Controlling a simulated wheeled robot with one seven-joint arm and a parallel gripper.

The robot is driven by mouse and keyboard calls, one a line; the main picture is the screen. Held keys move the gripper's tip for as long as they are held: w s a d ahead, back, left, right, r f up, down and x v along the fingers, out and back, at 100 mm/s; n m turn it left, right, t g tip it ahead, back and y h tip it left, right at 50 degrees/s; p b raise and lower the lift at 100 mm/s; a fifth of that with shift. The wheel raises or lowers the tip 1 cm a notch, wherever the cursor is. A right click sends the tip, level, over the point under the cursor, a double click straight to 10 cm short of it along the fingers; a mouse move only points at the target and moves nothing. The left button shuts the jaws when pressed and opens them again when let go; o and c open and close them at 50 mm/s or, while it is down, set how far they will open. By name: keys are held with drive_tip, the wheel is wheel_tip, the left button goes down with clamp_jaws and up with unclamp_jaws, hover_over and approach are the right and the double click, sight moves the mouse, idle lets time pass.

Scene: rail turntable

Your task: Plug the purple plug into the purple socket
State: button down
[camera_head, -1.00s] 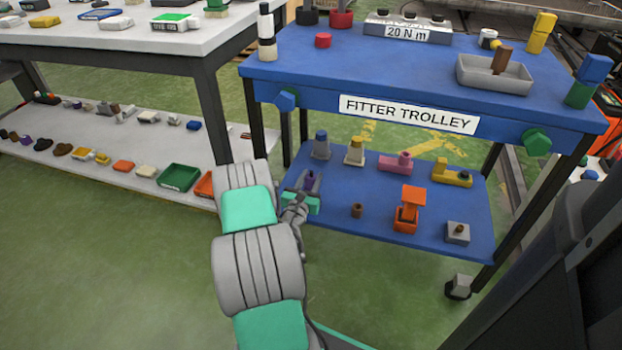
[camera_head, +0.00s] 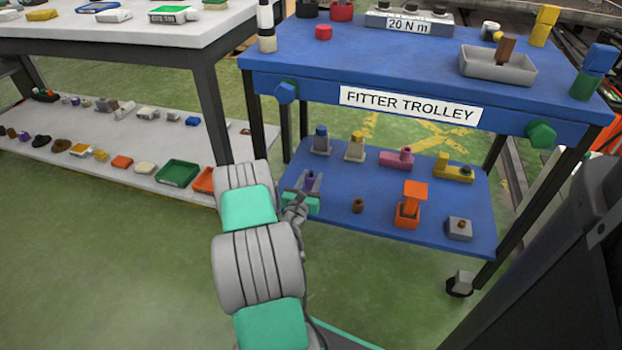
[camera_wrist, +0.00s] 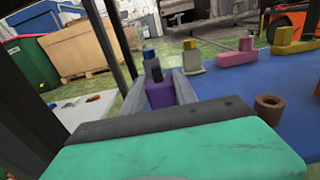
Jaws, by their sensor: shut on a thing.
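My gripper (camera_head: 309,185) is shut on a purple piece, seen over the left part of the trolley's blue lower shelf. In the wrist view the purple piece (camera_wrist: 160,93) stands between the two grey fingers (camera_wrist: 162,90), with a small dark part on top. I take it to be the purple plug. No separate purple socket can be made out. The green gripper body hides the shelf below, and I cannot tell whether the purple piece touches anything underneath.
Behind the gripper stand a blue-topped grey piece (camera_head: 321,141) and a yellow-topped one (camera_head: 355,147). A brown ring (camera_head: 358,206) and an orange piece (camera_head: 409,205) are to the right. The blue trolley top (camera_head: 400,65) overhangs the shelf. Pink (camera_head: 396,158) and yellow (camera_head: 453,169) pieces lie farther right.

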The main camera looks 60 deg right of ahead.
drive_tip(key=shift+f+b, duration=0.7)
drive_tip(key=shift+f, duration=0.25)
drive_tip(key=c, duration=0.9)
unclamp_jaws()
drive_tip(key=a, duration=0.5)
drive_tip(key=s+a, duration=0.1)
drive_tip(key=a, duration=0.1)
drive_tip(key=shift+s+a, duration=0.1)
drive_tip(key=shift+a, duration=0.25)
